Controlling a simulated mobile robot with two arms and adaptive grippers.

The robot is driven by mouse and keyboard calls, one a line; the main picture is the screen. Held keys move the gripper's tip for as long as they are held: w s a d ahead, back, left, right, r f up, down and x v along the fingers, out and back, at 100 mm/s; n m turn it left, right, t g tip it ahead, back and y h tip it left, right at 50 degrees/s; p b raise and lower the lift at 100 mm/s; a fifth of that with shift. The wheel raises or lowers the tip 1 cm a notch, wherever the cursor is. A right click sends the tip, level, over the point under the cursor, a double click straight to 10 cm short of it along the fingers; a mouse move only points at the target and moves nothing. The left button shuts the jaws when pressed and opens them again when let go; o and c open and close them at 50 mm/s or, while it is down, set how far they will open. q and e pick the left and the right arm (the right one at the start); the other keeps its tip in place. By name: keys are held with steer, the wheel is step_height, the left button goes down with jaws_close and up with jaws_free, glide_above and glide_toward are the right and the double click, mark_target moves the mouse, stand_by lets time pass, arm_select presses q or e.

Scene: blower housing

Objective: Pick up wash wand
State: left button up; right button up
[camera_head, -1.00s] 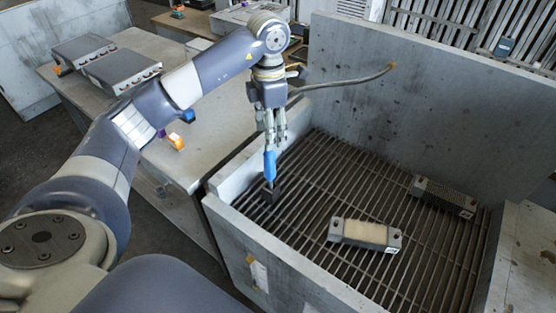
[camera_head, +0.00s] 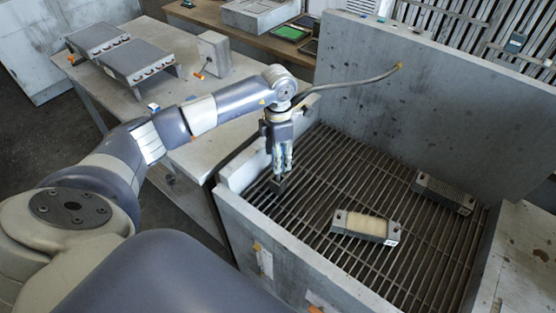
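The wash basin (camera_head: 262,232) has a slatted grate floor (camera_head: 318,185). My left gripper (camera_head: 281,172) points down inside its left part, low over the grate. A small black block (camera_head: 278,187) shows at its fingertips, at the grate; it looks like the lower end of the wash wand. The wand's blue handle is hidden behind or between the fingers. I cannot tell whether the fingers are closed on it. A grey hose (camera_head: 350,82) runs from the back wall to behind my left wrist. My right gripper is out of view.
A block with a beige top (camera_head: 366,227) and a dark perforated block (camera_head: 443,194) lie on the grate to the right. The basin's tall back wall (camera_head: 440,115) stands behind. A table (camera_head: 150,110) with two grey units (camera_head: 138,62) is at the left.

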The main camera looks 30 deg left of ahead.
arm_select(q)
steer(key=shift+c, duration=0.7)
jaws_close()
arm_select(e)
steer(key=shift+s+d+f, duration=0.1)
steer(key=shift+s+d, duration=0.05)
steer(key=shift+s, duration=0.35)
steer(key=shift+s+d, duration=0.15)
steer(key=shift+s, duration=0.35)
arm_select(q)
steer(key=shift+r, duration=0.1)
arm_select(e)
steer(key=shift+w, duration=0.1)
arm_select(q)
steer(key=shift+w+r+b, duration=0.1)
steer(key=shift+r+b, duration=0.2)
steer(key=shift+r, duration=0.05)
step_height(320, 180, up, 8)
steer(key=b, duration=0.3)
steer(key=shift+r, duration=0.6)
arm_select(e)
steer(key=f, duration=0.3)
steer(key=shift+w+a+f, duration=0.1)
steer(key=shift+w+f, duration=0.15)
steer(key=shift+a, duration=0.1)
